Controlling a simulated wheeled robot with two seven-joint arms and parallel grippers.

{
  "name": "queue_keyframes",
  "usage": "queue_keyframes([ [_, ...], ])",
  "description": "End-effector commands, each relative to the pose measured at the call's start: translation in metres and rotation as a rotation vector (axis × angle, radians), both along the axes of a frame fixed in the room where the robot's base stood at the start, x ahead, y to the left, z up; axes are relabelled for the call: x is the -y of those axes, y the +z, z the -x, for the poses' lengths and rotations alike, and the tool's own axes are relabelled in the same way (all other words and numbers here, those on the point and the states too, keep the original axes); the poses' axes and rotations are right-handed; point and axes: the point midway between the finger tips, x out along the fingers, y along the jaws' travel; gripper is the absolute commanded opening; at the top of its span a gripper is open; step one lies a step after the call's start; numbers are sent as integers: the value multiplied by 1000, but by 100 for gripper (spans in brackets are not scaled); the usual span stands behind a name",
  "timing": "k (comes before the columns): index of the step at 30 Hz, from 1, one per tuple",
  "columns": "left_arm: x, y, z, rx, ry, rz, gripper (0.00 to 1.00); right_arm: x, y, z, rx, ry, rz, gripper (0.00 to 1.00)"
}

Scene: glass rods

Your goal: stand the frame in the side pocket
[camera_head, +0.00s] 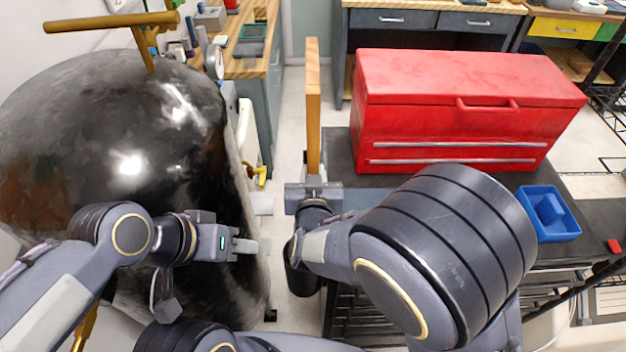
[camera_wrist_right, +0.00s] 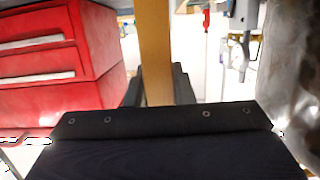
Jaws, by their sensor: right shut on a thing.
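The frame (camera_head: 313,105) shows as a tall, narrow piece of light wood, upright and seen nearly edge-on in the head view. My right gripper (camera_head: 313,186) is shut on its lower end. The right wrist view shows the wooden piece (camera_wrist_right: 155,50) between the dark fingers of my right gripper (camera_wrist_right: 158,90). My left gripper (camera_head: 248,246) is at the left, in front of the dark drum, with nothing seen in it; its finger gap is not clear. I cannot make out the side pocket for certain; a grey-blue strip (camera_head: 362,198) lies right of my right gripper, partly hidden by my arm.
A red toolbox (camera_head: 450,105) stands on a dark cart (camera_head: 338,150) right of the frame. A blue bin (camera_head: 549,222) sits at the cart's right. A large dark drum (camera_head: 120,130) fills the left. Pale floor (camera_head: 290,140) shows between drum and cart.

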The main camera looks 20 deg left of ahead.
Motion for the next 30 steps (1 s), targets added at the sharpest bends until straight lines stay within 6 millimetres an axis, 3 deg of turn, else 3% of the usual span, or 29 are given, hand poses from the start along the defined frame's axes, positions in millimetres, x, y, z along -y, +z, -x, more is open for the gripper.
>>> queue_keyframes([
  [4, 0, 0, 0, 0, 0, 0, 36, 0, -18, 0, 1, -1, 1, 0],
  [15, 0, -4, 0, 0, 0, 0, 36, 0, -22, 0, 1, 1, -3, 0],
  [16, 0, -4, 0, 0, 0, 0, 36, 0, -23, 0, -1, 1, -1, 23],
  [21, 0, -3, 0, 0, 0, 0, 36, 0, -22, 0, -1, 1, -1, 43],
  [30, 0, 0, 0, 0, 0, 0, 36, 0, -19, 0, 0, 1, -1, 43],
])
